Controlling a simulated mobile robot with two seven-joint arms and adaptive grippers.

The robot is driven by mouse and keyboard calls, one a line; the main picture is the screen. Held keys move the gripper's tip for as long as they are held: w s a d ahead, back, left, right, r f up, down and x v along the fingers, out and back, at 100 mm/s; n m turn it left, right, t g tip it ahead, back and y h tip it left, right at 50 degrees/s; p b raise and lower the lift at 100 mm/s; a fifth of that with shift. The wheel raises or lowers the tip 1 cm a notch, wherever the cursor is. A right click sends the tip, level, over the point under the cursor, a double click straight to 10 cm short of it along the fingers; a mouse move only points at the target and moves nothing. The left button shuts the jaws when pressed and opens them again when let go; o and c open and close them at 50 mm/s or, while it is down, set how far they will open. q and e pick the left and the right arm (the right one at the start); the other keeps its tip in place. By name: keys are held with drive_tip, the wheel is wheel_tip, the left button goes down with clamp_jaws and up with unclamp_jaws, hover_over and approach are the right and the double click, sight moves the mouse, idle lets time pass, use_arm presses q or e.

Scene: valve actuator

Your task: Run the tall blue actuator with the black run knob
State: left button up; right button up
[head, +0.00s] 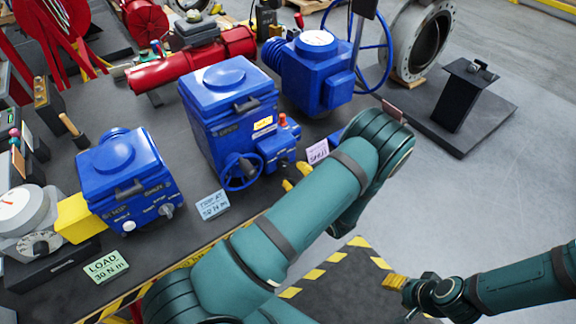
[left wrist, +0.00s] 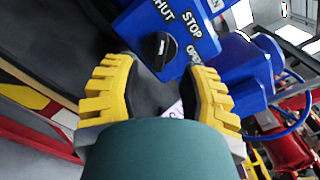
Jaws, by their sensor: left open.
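The tall blue actuator (head: 212,125) stands mid-bench, with a blue handwheel (head: 241,172) on its front and a small control box (head: 277,150) on its right side. In the left wrist view, a black knob (left wrist: 159,50) sits on a blue panel (left wrist: 190,20) marked SHUT, STOP and OPEN. I cannot make out this knob in the head view. My left gripper (head: 295,177) is beside the control box. Its yellow fingers are open and empty in the left wrist view (left wrist: 158,92), with the knob ahead between the fingertips. My right gripper (head: 396,283) is low at the right, its opening unclear.
A shorter blue actuator (head: 120,175) stands at left, another (head: 315,80) behind at right. Cards read LOAD 30 N m (head: 105,267), TRIP AT 50 N m (head: 213,205) and, in pink, SHUT (head: 317,152). A black stand (head: 462,95) is at right; open floor lies beyond.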

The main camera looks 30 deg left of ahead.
sight(287, 166)
use_arm(q)
drive_tip(key=shift+x, duration=1.95)
clamp_jaws()
